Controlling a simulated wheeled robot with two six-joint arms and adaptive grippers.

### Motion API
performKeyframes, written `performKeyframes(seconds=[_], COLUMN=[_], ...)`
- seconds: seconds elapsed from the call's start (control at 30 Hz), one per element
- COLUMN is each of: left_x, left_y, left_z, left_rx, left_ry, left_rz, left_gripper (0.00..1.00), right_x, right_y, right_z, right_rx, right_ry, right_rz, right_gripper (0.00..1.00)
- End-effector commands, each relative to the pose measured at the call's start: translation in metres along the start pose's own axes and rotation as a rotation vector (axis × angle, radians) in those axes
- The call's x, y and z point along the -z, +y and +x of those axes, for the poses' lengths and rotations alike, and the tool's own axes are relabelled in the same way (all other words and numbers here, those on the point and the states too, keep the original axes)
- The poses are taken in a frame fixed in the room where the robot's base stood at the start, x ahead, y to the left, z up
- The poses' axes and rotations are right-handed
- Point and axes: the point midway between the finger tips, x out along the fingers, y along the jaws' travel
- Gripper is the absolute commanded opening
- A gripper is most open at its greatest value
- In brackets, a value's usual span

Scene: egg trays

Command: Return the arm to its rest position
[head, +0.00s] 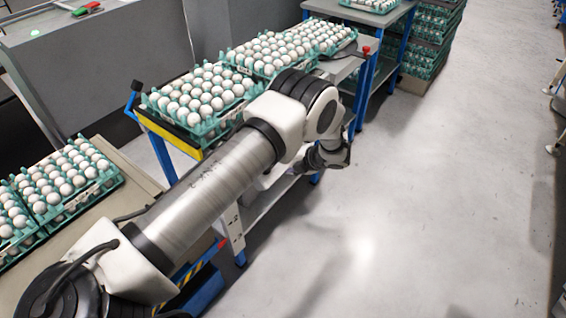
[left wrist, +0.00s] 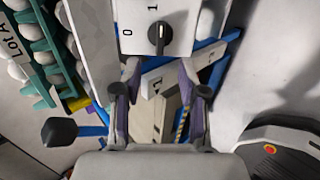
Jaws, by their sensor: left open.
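My left arm reaches from the lower left across the head view, and its gripper (head: 336,155) hangs beside the cart, over its right side. In the left wrist view the gripper (left wrist: 158,78) has its two fingers apart, with nothing between them. Behind the fingers lie a white box with a black knob (left wrist: 160,36) and blue cart framing. My right gripper is not in view.
Green egg trays (head: 163,108) full of white eggs stand on a blue-framed cart, partly hidden behind my arm. More egg trays (head: 108,182) sit on the surface at left. Stacked crates (head: 428,62) stand at the back. The grey floor (head: 450,170) at right is open.

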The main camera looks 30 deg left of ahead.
Motion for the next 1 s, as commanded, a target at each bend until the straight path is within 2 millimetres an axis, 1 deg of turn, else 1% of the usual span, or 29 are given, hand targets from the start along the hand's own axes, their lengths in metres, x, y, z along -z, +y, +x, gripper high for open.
performKeyframes(seconds=[0.33,0.37,0.43,0.47,0.57,0.6,0.67,0.7,0.73,0.77,0.8,0.83,0.87,0.9,0.97,1.0], left_x=[0.001,0.004,0.023,0.037,0.101,0.133,0.183,0.215,0.240,0.264,0.296,0.320,0.341,0.363,0.386,0.395], left_y=[0.002,0.004,0.001,-0.002,-0.028,-0.043,-0.069,-0.085,-0.097,-0.108,-0.122,-0.132,-0.140,-0.146,-0.150,-0.150], left_z=[0.001,0.004,0.012,0.016,0.030,0.032,0.031,0.026,0.020,0.013,0.001,-0.011,-0.022,-0.036,-0.052,-0.059], left_rx=[0.001,0.002,0.006,0.013,0.101,0.157,0.246,0.298,0.331,0.356,0.376,0.378,0.365,0.328,0.240,0.170], left_ry=[0.004,0.011,0.052,0.082,0.209,0.270,0.372,0.447,0.510,0.579,0.681,0.765,0.850,0.951,1.074,1.134], left_rz=[-0.001,-0.003,0.020,0.030,0.042,0.003,-0.116,-0.226,-0.327,-0.440,-0.620,-0.782,-0.962,-1.204,-1.567,-1.808], left_gripper=[0.42,0.42,0.42,0.42,0.42,0.42,0.42,0.42,0.42,0.42,0.42,0.42,0.42,0.42,0.42,0.42], right_x=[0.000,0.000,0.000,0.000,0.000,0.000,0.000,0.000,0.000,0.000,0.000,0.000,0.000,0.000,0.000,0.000], right_y=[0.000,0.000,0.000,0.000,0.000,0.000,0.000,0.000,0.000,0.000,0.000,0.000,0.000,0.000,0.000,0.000], right_z=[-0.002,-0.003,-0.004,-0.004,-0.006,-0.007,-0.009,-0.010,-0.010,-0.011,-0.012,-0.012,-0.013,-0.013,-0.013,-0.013], right_rx=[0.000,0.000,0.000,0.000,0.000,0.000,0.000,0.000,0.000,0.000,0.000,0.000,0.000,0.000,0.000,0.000], right_ry=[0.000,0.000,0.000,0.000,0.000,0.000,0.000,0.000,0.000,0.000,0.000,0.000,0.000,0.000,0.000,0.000], right_rz=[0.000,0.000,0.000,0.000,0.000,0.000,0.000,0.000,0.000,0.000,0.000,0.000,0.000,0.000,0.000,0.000], right_gripper=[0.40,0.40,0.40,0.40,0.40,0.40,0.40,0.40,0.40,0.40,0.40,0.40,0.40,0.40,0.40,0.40])
